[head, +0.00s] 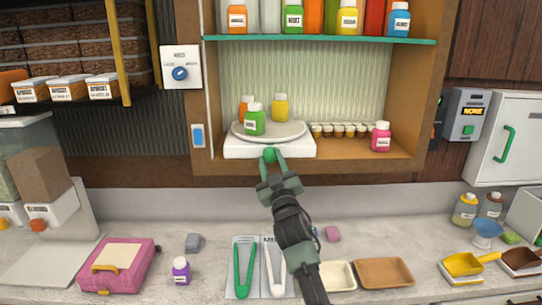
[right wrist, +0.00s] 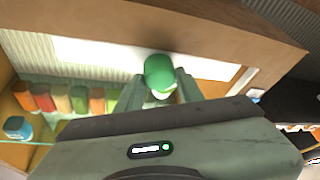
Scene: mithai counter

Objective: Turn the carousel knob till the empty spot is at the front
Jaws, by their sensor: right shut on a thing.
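The carousel (head: 292,131) is a round grey plate on a white base (head: 240,150) in the wall cabinet. On it stand a green bottle (head: 254,120) at the front left, an orange bottle (head: 245,106) behind it and a yellow bottle (head: 280,107) at the back. The front right part of the plate is bare. The green knob (head: 270,154) is at the front of the base. My right gripper (head: 271,163) is shut on the knob, which also shows between the fingers in the right wrist view (right wrist: 159,71). My left gripper is not in view.
A pink bottle (head: 381,136) and a row of small jars (head: 338,131) stand right of the carousel. A shelf (head: 330,41) with several bottles is above. Tongs (head: 244,267), trays (head: 384,272) and a pink box (head: 119,264) lie on the counter below.

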